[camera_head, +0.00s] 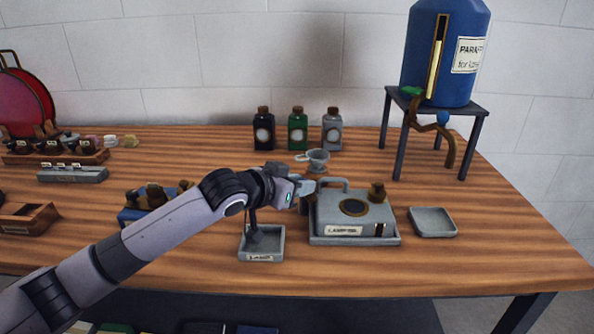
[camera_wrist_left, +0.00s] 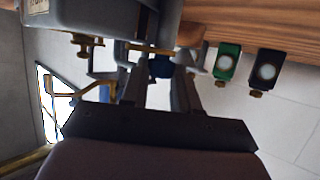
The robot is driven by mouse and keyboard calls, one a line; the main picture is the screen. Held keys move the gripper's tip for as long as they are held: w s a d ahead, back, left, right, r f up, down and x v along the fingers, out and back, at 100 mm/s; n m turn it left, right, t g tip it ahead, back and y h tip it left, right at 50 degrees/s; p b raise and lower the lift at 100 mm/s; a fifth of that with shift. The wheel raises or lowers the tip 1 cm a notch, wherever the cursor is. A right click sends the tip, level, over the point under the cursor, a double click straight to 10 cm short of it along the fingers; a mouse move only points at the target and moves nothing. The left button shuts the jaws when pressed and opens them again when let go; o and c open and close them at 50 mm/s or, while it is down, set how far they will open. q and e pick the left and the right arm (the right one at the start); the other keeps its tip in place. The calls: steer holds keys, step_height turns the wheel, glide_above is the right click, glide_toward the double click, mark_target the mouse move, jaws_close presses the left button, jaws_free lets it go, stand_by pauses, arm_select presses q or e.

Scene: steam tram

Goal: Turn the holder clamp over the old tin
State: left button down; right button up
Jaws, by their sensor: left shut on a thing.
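My left gripper (camera_head: 308,187) is shut at the left side of a grey can (camera_head: 350,212) labelled as lamp oil, close to its handle. What it grips seems to be the holder clamp, but it is mostly hidden by the fingers. In the left wrist view the fingers (camera_wrist_left: 160,92) reach toward the can (camera_wrist_left: 92,18). A small grey tin tray (camera_head: 277,243) with a label stands left of the can. A dark piece (camera_head: 258,236) rises from it behind my wrist. I cannot tell for sure which thing is the old tin. My right gripper is not in view.
A grey funnel-like cup (camera_head: 318,158) stands behind the gripper. Black (camera_head: 264,130), green (camera_head: 298,130) and grey (camera_head: 332,130) bottles stand farther back. A blue drum (camera_head: 425,60) is on a stand. An empty tray (camera_head: 433,222) lies right of the can. The table's right end is clear.

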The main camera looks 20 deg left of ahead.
arm_select(q)
steer(key=shift+s+d+r+n+y+p, duration=0.1)
steer(key=shift+d+n+y+p, duration=0.1)
steer(key=shift+n+y+p, duration=0.35)
steer(key=shift+d+n+t+y+p, duration=0.15)
steer(key=shift+n+t+y+p, duration=0.2)
steer(key=shift+n+y, duration=0.35)
steer(key=n+y, duration=0.1)
steer(key=y, duration=0.1)
steer(key=n+y, duration=0.1)
steer(key=shift+d+f+n+p, duration=0.2)
steer(key=shift+d+n+p, duration=0.05)
steer(key=shift+n+p, duration=0.1)
steer(key=n+y, duration=0.2)
steer(key=y, duration=0.1)
steer(key=shift+d+f, duration=0.1)
steer(key=shift+d, duration=0.1)
steer(key=shift+d+n+g+y+b, duration=0.1)
steer(key=shift+n+g+y+b, duration=0.75)
steer(key=shift+n+y, duration=0.8)
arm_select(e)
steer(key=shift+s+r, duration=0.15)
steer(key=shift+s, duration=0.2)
arm_select(q)
steer(key=shift+n+y, duration=0.25)
steer(key=shift+y, duration=0.15)
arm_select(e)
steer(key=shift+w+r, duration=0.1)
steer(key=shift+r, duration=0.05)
